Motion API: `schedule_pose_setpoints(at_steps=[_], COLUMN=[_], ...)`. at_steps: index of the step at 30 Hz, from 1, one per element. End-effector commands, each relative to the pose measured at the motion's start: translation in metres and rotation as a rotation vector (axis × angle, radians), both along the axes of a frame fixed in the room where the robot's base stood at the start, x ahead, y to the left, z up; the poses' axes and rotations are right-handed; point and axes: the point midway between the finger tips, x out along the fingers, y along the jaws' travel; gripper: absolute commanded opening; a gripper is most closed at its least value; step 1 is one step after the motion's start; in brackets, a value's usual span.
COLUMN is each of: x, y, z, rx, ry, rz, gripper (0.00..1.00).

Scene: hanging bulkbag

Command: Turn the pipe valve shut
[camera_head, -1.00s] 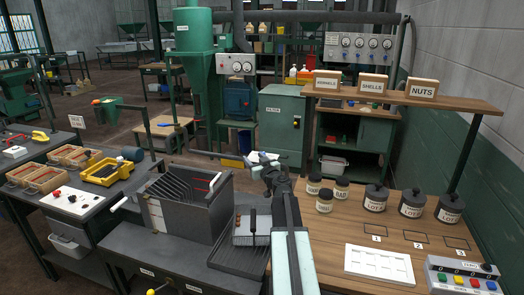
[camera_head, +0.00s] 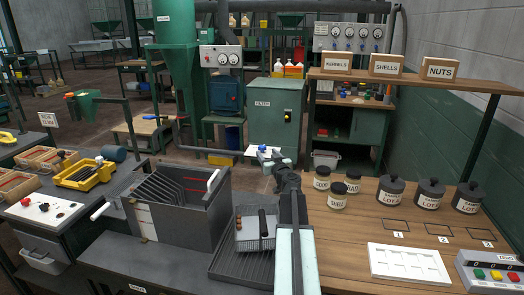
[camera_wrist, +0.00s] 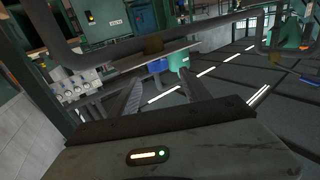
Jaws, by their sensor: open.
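My gripper (camera_head: 266,152) is out in front of me at the end of my raised arm, over the gap beyond the workbench. In the wrist view its two fingers (camera_wrist: 162,78) are apart with nothing between them. A dark pipe (camera_wrist: 150,50) crosses the upper part of the wrist view, beyond the fingers. A thick grey pipe (camera_head: 290,6) runs along the top of the head view.
A grey slotted box (camera_head: 180,205) and a wire basket (camera_head: 256,228) stand on the near bench. Labelled jars (camera_head: 429,193) stand on the wooden table at right. A green filter cabinet (camera_head: 274,118) and a tall green hopper (camera_head: 176,40) stand beyond.

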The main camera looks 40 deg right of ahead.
Motion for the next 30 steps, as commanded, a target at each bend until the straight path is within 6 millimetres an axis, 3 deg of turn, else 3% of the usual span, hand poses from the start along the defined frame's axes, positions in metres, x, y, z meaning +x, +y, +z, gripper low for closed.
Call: schedule_pose_setpoints(at_steps=[5,15,24,30], x=[0.009,0.061,0.065,0.065], y=[-0.01,-0.038,-0.04,-0.04], z=[0.001,0.001,0.001,0.001], rx=[0.0,0.0,0.0,0.0], ry=[0.0,0.0,0.0,0.0], rz=[-0.005,-0.008,-0.009,-0.009], gripper=[0.55,0.55,0.55,0.0])
